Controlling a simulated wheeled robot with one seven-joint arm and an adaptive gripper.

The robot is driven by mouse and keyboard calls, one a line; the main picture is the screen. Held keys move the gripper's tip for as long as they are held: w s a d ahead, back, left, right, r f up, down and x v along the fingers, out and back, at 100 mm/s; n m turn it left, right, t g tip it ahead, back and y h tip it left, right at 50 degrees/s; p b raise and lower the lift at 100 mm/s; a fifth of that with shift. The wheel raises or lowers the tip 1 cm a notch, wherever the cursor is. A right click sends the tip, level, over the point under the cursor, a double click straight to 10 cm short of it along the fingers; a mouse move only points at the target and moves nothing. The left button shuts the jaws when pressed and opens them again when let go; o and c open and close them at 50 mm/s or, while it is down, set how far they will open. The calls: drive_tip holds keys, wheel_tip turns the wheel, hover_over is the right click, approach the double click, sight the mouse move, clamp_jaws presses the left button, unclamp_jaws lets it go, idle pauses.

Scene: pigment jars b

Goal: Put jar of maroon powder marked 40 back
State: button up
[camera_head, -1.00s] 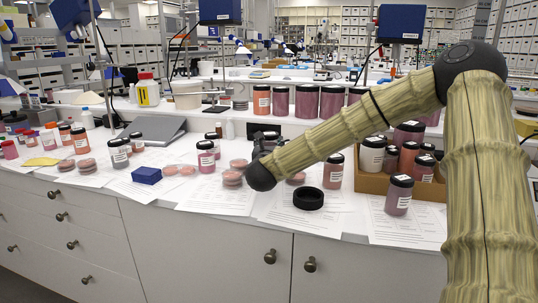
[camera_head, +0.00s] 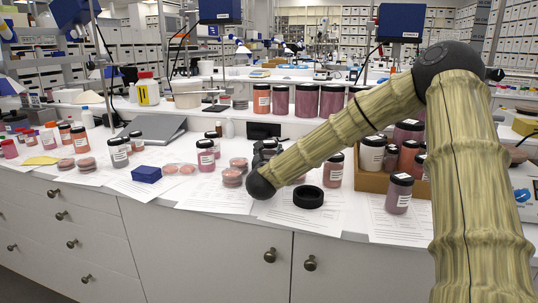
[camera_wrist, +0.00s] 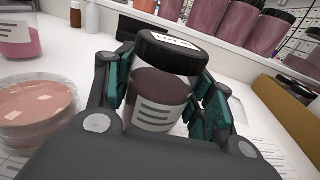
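In the wrist view, a jar of dark maroon powder (camera_wrist: 160,98) with a black lid stands between the fingers of my gripper (camera_wrist: 165,95). The teal finger pads lie close against both its sides, and the gripper looks shut on it. The lid's label is too small to read, and the jar's base is hidden. In the head view my gripper (camera_head: 266,148) is a dark shape mostly hidden behind my forearm, above the white bench. A tan box (camera_head: 371,184) to the right holds several jars.
Stacked dishes (camera_head: 232,177) and a blue block (camera_head: 147,174) are to the left. Larger jars line the raised shelf (camera_head: 240,117).

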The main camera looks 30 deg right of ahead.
drive_tip(key=o, duration=0.3)
drive_tip(key=shift+r, duration=0.2)
drive_tip(key=v, duration=1.2)
drive_tip(key=shift+a, duration=0.1)
